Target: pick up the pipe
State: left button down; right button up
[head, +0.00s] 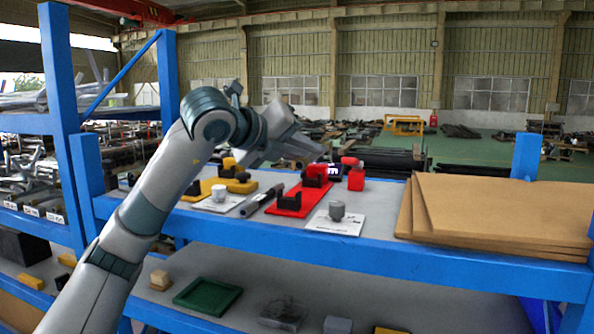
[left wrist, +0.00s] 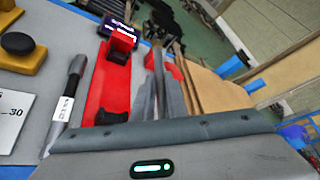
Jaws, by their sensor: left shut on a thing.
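A dark pipe-like rod (head: 262,199) lies on the shelf top between a white card and a red stand (head: 291,202) with black brackets. In the left wrist view the rod (left wrist: 68,100) shows as dark with a light band, left of the red stand (left wrist: 97,95). My left gripper (head: 312,148) is raised above the shelf, behind and right of the rod and apart from it. My right gripper is not in view.
A yellow stand (head: 236,183) is left of the rod. Stacked brown boards (head: 500,208) fill the right end. A blue post (head: 523,156) rises behind them.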

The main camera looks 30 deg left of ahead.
pick_arm(q)
jog(key=s+d+r+b, duration=0.1)
jog(key=s+d+r, duration=0.1)
jog(key=d+r, duration=0.1)
jog(key=shift+s+d, duration=0.4)
jog(key=shift+d, duration=0.3)
dwell(0.5)
